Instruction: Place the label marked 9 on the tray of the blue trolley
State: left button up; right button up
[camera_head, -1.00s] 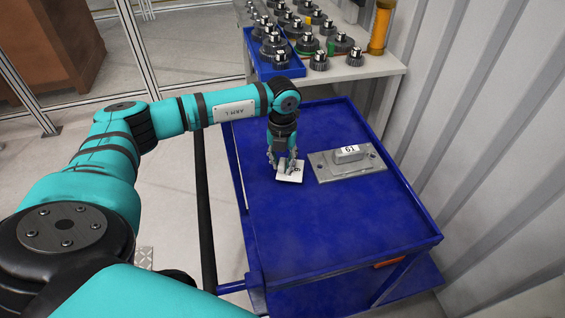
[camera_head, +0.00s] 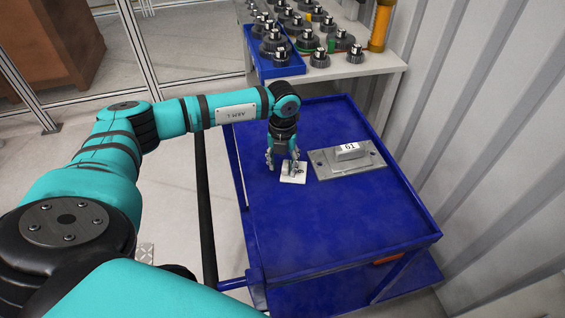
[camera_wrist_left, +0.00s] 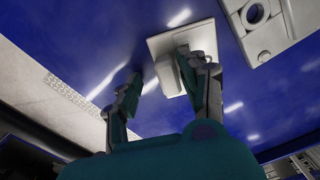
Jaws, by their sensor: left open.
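The white label (camera_head: 293,176) with a 9-like mark lies flat on the blue tray of the trolley (camera_head: 330,235), left of a grey metal plate. My left gripper (camera_head: 282,166) is open just above and beside the label. In the left wrist view the label (camera_wrist_left: 204,40) shows as a white plate with a raised block, and the open fingers (camera_wrist_left: 165,90) stand apart, one overlapping the block and the other over bare tray. Whether a finger touches the label is unclear. My right gripper is not in view.
The grey metal plate (camera_head: 366,169) bears a block marked 61 (camera_head: 348,150) on the tray. Behind the trolley, a table (camera_head: 375,66) carries a blue bin (camera_head: 258,62) and several dark gears. A corrugated wall (camera_head: 480,140) closes the right side. The tray's front is clear.

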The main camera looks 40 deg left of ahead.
pick_arm(q)
jog(key=shift+r, duration=0.45)
notch_tip(320, 180, up, 11)
jog(key=b, duration=0.2)
jog(key=shift+r, duration=0.15)
